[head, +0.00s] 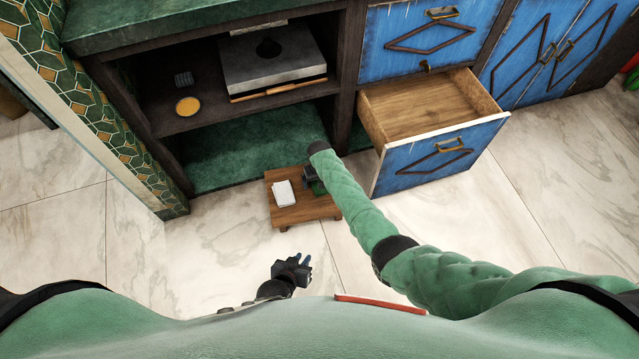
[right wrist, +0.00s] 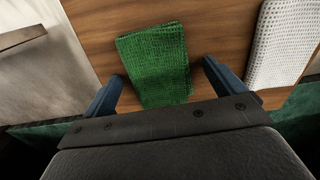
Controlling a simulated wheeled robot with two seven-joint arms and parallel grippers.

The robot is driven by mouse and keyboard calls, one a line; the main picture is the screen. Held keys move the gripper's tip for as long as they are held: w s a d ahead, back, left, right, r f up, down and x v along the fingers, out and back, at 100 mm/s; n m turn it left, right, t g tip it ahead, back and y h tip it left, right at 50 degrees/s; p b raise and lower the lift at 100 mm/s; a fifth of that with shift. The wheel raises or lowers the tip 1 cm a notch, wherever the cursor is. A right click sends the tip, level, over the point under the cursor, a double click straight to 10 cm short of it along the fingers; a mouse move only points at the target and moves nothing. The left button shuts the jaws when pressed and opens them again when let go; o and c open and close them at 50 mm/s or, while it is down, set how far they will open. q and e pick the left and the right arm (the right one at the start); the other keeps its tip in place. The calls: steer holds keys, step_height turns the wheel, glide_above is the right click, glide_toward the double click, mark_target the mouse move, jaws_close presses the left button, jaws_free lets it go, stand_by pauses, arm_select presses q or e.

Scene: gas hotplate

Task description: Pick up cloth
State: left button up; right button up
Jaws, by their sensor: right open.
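A folded green cloth (right wrist: 158,65) lies on a small wooden table (head: 300,212). In the right wrist view it sits between the two spread blue fingers of my right gripper (right wrist: 160,78), apart from both. In the head view my right gripper (head: 311,178) is over the right side of the table, and the arm hides most of the green cloth. A folded white cloth (head: 284,193) lies to its left there; in the right wrist view the white cloth (right wrist: 280,45) is at the right edge. My left gripper (head: 300,260) is empty in front of the table, its fingers apart.
A blue drawer (head: 430,155) stands open right of my right arm. Behind the table is a dark shelf unit with a grey hotplate (head: 270,62) and a yellow disc (head: 188,106). The marble floor (head: 240,245) around the table is mostly clear.

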steer(key=shift+c, duration=0.4)
arm_select(q)
steer(key=shift+w, duration=0.1)
arm_select(e)
steer(key=c, duration=1.1)
steer(key=shift+o, duration=0.2)
steer(key=shift+r, duration=0.1)
steer(key=shift+r, duration=0.2)
steer(key=shift+r+p, duration=0.4)
steer(key=shift+r, duration=0.3)
step_height(320, 180, up, 2)
steer(key=shift+r+p, duration=0.1)
steer(key=shift+p, duration=0.3)
arm_select(q)
steer(key=s+p, duration=0.1)
steer(key=s, duration=0.1)
steer(key=s+g+p, duration=0.1)
steer(key=shift+s+a+r+g, duration=0.1)
steer(key=shift+s+r+g, duration=0.05)
steer(key=shift+s+g, duration=0.2)
arm_select(e)
steer(key=s+d+r, duration=0.2)
steer(key=d+r, duration=0.4)
steer(key=d, duration=0.5)
steer(key=shift+s+d+r, duration=0.15)
steer(key=shift+s+r, duration=0.15)
steer(key=shift+r, duration=0.1)
